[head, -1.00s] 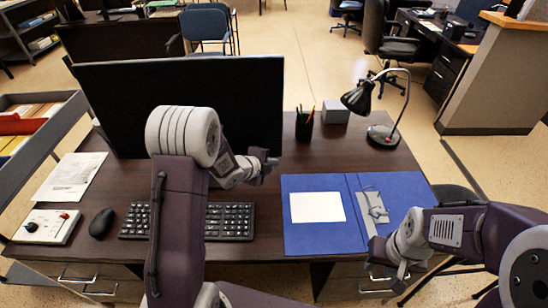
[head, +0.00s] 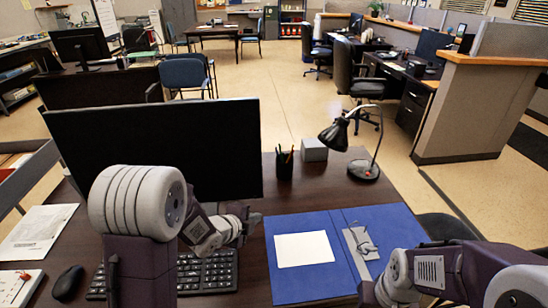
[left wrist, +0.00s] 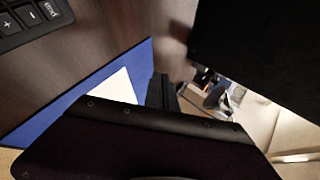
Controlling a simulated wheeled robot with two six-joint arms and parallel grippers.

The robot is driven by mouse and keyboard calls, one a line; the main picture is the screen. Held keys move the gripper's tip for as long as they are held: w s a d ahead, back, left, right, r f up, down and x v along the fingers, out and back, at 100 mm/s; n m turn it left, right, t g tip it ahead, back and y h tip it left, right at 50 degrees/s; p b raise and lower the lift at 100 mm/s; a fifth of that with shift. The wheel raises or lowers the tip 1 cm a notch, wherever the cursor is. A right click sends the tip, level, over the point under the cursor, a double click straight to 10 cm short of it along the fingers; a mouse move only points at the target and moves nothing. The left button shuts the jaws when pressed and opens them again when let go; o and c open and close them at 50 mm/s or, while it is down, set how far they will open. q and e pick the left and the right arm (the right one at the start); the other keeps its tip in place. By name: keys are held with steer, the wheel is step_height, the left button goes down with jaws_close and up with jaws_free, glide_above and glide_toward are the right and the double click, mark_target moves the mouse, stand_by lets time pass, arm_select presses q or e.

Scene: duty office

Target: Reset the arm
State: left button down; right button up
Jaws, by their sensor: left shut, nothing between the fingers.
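My left arm reaches over the desk (head: 225,290). Its gripper (head: 252,219) is shut and empty, in front of the monitor (head: 160,140) and above the right end of the keyboard (head: 210,274). In the left wrist view, the dark fingers (left wrist: 160,90) show over the desk, with the blue folder behind them. My right arm comes in at the lower right. Its wrist is by the right edge of the blue folder (head: 290,232), and I cannot make out its fingers at the bottom edge.
A desk lamp (head: 364,168), a pen cup (head: 285,164) and a grey box (head: 314,149) stand at the back right of the desk. A mouse (head: 68,283) and a control box (head: 18,288) are at the left. Open floor lies beyond the desk.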

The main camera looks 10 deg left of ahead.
arm_select(q)
step_height(320, 180, up, 13)
steer(key=s+n+y+p, duration=0.2)
steer(key=s+n+p, duration=0.15)
steer(key=p, duration=0.55)
steer(key=s+a+f+n+g, duration=0.1)
steer(key=s+f+n+g, duration=0.1)
steer(key=s+n, duration=0.3)
steer(key=s+f+n+g+y, duration=0.1)
steer(key=s+f+n+g, duration=0.1)
steer(key=s+n+g, duration=0.2)
steer(key=s+a+f+n+g, duration=0.1)
steer(key=s+f+n+g, duration=0.2)
steer(key=s+n, duration=0.5)
steer(key=shift+s+a+p, duration=0.3)
steer(key=shift+s+a, duration=0.05)
steer(key=shift+s, duration=0.05)
steer(key=shift+s, duration=0.1)
